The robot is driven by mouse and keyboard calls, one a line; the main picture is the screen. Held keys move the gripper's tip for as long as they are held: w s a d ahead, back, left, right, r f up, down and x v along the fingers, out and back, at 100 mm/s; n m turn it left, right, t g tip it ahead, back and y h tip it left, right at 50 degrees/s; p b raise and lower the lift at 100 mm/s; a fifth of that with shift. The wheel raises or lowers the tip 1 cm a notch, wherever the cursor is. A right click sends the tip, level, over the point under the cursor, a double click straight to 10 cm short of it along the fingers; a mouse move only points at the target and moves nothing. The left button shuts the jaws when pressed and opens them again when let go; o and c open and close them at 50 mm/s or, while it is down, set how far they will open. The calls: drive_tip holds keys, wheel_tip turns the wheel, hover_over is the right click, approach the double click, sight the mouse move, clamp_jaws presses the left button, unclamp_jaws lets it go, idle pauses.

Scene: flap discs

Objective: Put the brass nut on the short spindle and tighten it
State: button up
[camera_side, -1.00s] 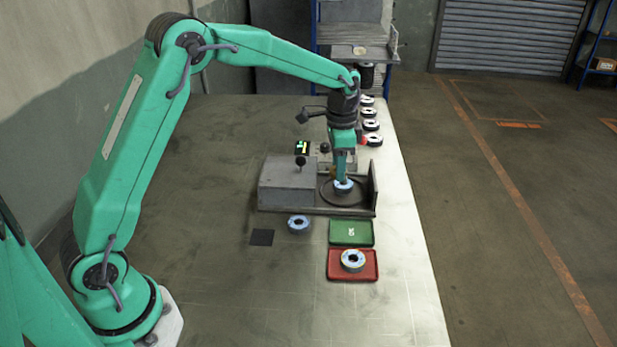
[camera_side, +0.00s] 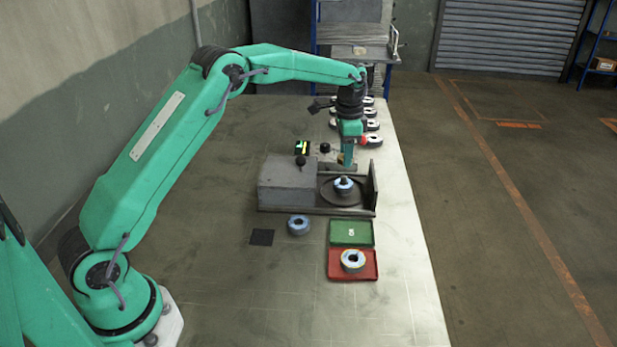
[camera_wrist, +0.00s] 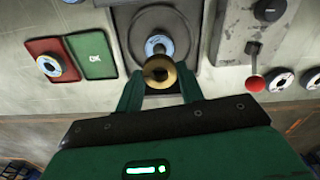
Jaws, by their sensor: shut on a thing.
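My gripper (camera_wrist: 160,92) is shut on the brass nut (camera_wrist: 158,75), a golden ring with a dark hole, held between the green fingertips. In the side view my gripper (camera_side: 348,165) is just behind and above the short spindle (camera_side: 343,179). The spindle stands up through a blue-and-white flap disc (camera_side: 343,188) lying on the round dark plate of the fixture. In the wrist view this disc (camera_wrist: 157,41) shows just beyond the nut, partly covered by it. I cannot tell whether nut and spindle touch; they look apart. The nut is hard to make out in the side view.
A grey block (camera_side: 286,186) with a black knob stands left of the plate; an upright wall (camera_side: 373,184) closes its right side. A red-knobbed lever (camera_wrist: 256,83) shows in the wrist view. A green OK tray (camera_side: 352,224) and a red tray (camera_side: 336,274) lie in front.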

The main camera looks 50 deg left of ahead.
sight(344, 177)
drive_tip(key=shift+f, duration=1.7)
drive_tip(key=shift+f, duration=1.8)
idle(1.8)
drive_tip(key=m, duration=0.4)
drive_tip(key=shift+s, duration=0.1)
drive_tip(key=m, duration=0.4)
drive_tip(key=shift+f+m, duration=0.1)
drive_tip(key=shift+m, duration=1.9)
drive_tip(key=shift+m, duration=0.3)
drive_tip(key=shift+m, duration=2.9)
